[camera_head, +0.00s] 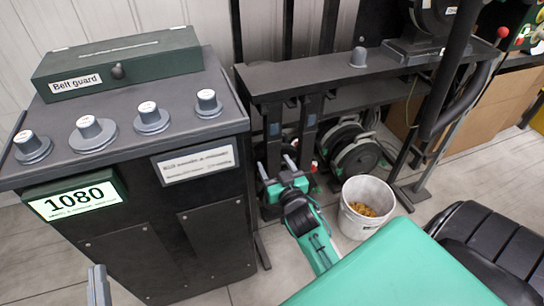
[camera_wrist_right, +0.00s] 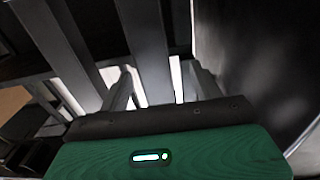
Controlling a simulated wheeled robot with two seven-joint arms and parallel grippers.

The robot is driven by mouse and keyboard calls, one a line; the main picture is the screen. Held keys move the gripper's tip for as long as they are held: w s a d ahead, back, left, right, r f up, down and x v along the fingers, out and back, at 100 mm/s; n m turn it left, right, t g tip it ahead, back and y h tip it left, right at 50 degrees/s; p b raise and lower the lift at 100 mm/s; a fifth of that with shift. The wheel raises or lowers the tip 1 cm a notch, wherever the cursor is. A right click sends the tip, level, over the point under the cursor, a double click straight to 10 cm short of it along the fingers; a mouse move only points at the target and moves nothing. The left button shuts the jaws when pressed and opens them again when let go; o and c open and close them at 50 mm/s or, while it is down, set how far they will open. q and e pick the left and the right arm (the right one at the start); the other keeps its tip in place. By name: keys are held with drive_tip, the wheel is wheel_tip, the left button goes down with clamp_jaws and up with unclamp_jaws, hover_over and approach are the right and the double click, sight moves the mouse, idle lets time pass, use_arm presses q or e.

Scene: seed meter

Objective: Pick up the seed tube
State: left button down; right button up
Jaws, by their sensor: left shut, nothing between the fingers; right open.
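I cannot tell for sure which part is the seed tube. Dark upright bars (camera_head: 305,125) hang below the planter's beam, and a dark curved tube (camera_head: 468,98) runs down at the right of the frame. My right gripper (camera_head: 278,167) is open, low in front of the bars. In the right wrist view its two fingers (camera_wrist_right: 164,85) are spread with nothing held, and a dark bar (camera_wrist_right: 148,45) shows beyond and between them. My left gripper (camera_head: 98,284) is at the bottom left, shut and empty, in front of the cabinet.
A white bucket of yellow kernels (camera_head: 366,208) stands right of my right gripper. A dark beam (camera_head: 320,72) crosses above; wheels (camera_head: 355,155) sit behind.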

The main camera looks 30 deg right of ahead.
sight(274, 160)
drive_tip(key=shift+w+d, duration=0.25)
drive_tip(key=shift+w, duration=0.45)
drive_tip(key=x, duration=0.2)
drive_tip(key=b+x, duration=0.1)
drive_tip(key=shift+w+d+f, duration=0.15)
drive_tip(key=shift+w+d, duration=0.2)
drive_tip(key=shift+d, duration=0.05)
drive_tip(key=shift+w+d, duration=0.15)
drive_tip(key=shift+w, duration=0.3)
use_arm(q)
wheel_tip(274, 160, up, 6)
drive_tip(key=s+a+t, duration=0.1)
drive_tip(key=a+t, duration=0.1)
drive_tip(key=t, duration=0.2)
drive_tip(key=shift+s+r, duration=0.15)
drive_tip(key=shift+s, duration=0.2)
use_arm(e)
drive_tip(key=c, duration=1.2)
